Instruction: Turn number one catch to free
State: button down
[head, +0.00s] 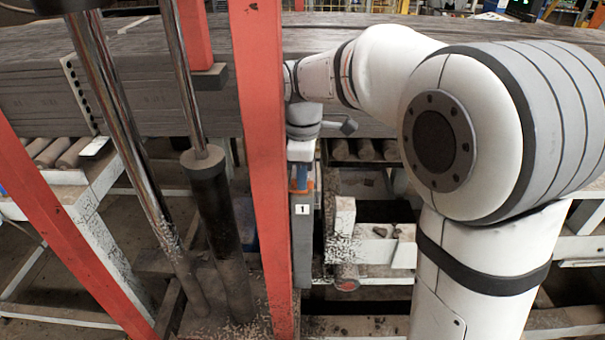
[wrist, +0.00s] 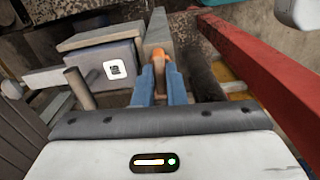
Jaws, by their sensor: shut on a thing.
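The number one catch shows in the head view as a narrow grey box with a white "1" label (head: 302,209), partly behind a red post. In the wrist view its grey housing (wrist: 92,62) carries a white label, with print too small to read. An orange catch handle (wrist: 159,58) sits between the blue fingers of my gripper (wrist: 160,78). My gripper is shut on this handle. In the head view my gripper (head: 300,180) points down onto the top of the box. The handle's lower part is hidden, and I cannot tell which way it is set.
A red post (head: 262,170) stands close by; it runs diagonally at right in the wrist view (wrist: 255,85). Dark cylinders (head: 217,215) stand left of it. A long stack of grey boards (head: 180,105) lies behind, above rollers (head: 375,149). A white frame (head: 375,245) is at right.

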jog(key=shift+n, duration=0.6)
jog(key=c, duration=1.5)
grip_release()
notch_tip(320, 180, up, 8)
jog(key=shift+f, duration=0.1)
